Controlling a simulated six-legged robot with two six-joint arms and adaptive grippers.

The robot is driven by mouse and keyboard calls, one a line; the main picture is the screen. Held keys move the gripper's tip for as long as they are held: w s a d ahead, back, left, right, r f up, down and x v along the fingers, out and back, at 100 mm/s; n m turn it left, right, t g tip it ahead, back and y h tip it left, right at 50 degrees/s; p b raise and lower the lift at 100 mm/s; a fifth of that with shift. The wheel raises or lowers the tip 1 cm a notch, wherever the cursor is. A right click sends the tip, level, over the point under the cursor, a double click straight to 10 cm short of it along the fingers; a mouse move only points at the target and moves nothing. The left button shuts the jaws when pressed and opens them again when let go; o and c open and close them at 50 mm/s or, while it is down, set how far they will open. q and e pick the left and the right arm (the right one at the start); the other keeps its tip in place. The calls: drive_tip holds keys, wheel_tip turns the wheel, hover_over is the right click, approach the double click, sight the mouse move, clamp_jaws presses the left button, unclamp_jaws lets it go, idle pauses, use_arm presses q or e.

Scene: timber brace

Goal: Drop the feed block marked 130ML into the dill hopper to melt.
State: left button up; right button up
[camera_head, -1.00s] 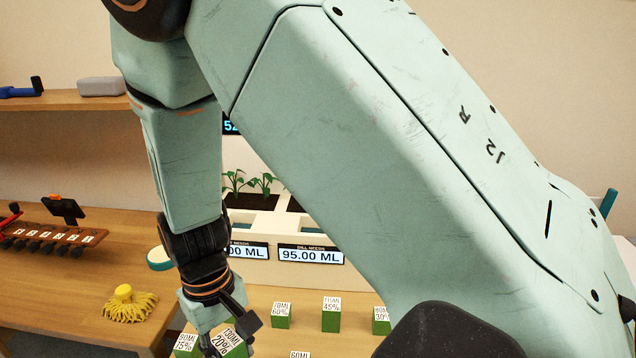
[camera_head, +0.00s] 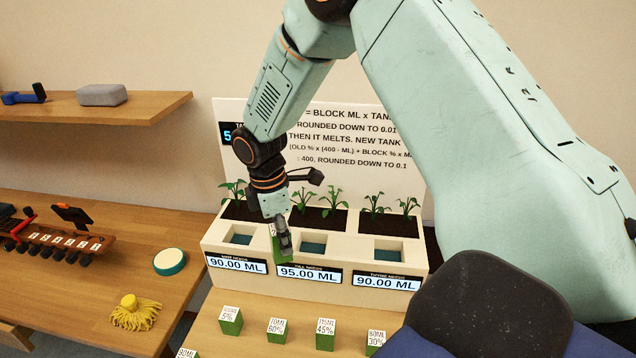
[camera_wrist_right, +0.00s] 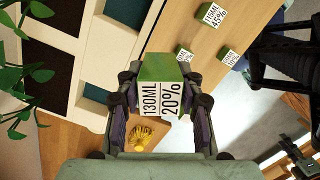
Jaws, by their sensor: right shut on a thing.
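My right gripper (camera_head: 283,246) is shut on a green block with a white label. In the right wrist view the label of this block (camera_wrist_right: 160,99) reads 130ML 20%, and the gripper (camera_wrist_right: 160,112) has a finger on each side of it. In the head view the held block (camera_head: 274,240) is partly hidden by the gripper. It is in front of the white planter box, near the left side of the middle opening, the dill hopper (camera_head: 313,246). The display below that hopper (camera_head: 310,274) reads 95.00 ML. My left gripper is not in view.
Two other hoppers, left (camera_head: 241,239) and right (camera_head: 388,255), flank the dill one; both displays read 90.00 ML. Several labelled green blocks, such as the 115ML 45% block (camera_head: 325,341), stand on the table in front. Seedlings and a text board (camera_head: 345,135) are behind.

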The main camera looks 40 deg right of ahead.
drive_tip(key=w+d+r+n+p, duration=0.15)
drive_tip(key=d+n, duration=0.25)
drive_tip(key=d, duration=0.6)
drive_tip(key=f+b, duration=0.6)
drive_tip(key=b, duration=0.1)
drive_tip(key=shift+s+a+f, duration=0.2)
drive_tip(key=shift+a+f, duration=0.1)
drive_tip(key=shift+f, duration=0.1)
drive_tip(key=shift+a+f+b, duration=0.1)
drive_tip(key=shift+a+b, duration=0.2)
drive_tip(key=shift+b, duration=0.1)
drive_tip(key=shift+d+f, duration=0.15)
drive_tip(key=shift+d, duration=0.25)
drive_tip(key=o, duration=1.3)
drive_tip(key=shift+a, duration=0.3)
drive_tip(key=shift+d, duration=0.25)
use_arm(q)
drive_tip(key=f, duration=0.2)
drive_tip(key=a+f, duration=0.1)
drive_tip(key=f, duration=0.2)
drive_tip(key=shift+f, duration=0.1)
use_arm(e)
wheel_tip(320, 180, up, 12)
drive_tip(key=a, duration=0.1)
drive_tip(key=shift+a, duration=0.25)
